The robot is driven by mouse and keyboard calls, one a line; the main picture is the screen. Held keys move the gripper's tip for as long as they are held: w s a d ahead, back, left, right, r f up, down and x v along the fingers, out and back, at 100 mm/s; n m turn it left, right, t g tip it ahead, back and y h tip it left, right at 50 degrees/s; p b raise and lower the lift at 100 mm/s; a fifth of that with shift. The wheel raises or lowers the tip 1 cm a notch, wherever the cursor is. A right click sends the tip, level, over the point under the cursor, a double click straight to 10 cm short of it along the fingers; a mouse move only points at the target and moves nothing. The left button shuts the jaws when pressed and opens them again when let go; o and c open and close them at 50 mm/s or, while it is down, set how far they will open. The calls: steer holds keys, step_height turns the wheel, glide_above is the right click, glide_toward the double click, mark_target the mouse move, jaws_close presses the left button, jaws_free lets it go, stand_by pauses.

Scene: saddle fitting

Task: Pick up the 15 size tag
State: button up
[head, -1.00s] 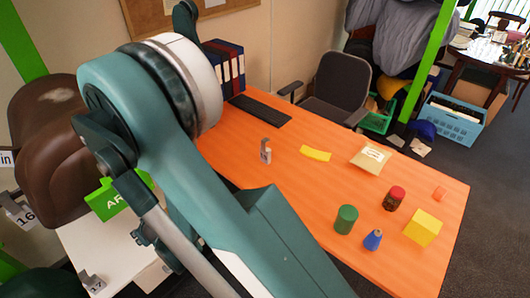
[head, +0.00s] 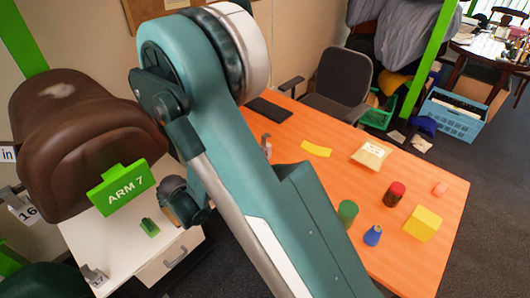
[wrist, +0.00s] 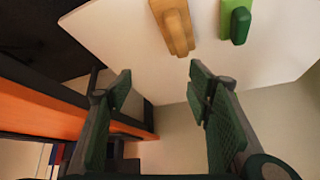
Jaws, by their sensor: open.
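A small grey tag (head: 266,146) stands upright on the orange table in the head view, partly hidden behind my arm. I cannot read its number clearly now. A tag marked 16 (head: 24,211) is at the left, and one that looks marked 17 (head: 95,277) is at the white cabinet's front corner. No tag shows in the wrist view.
The white cabinet (head: 105,240) holds a green ARM 7 sign (head: 123,187) and a small green piece (head: 149,227). A brown saddle (head: 75,140) is behind.

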steer(key=w+d+r+m+g+h, duration=0.1)
steer(key=w+d+r+m, duration=0.3)
steer(key=d, duration=0.9)
steer(key=w+d+r+m+g+h, duration=0.1)
steer(key=w+d+r+m+h, duration=0.2)
steer(key=w+d, duration=0.7)
steer(key=w+d+r+m+g+h+p, duration=0.1)
steer(key=w+d+r+m, duration=0.6)
steer(key=d, duration=1)
steer(key=shift+w+d+r+h, duration=0.15)
steer(key=shift+w+h, duration=0.25)
steer(key=shift+h, duration=0.4)
steer(key=shift+x, duration=1.25)
steer(key=shift+b+x, duration=0.6)
steer(key=shift+x, duration=2.05)
steer(key=shift+s, duration=0.1)
steer(key=shift+c, duration=0.4)
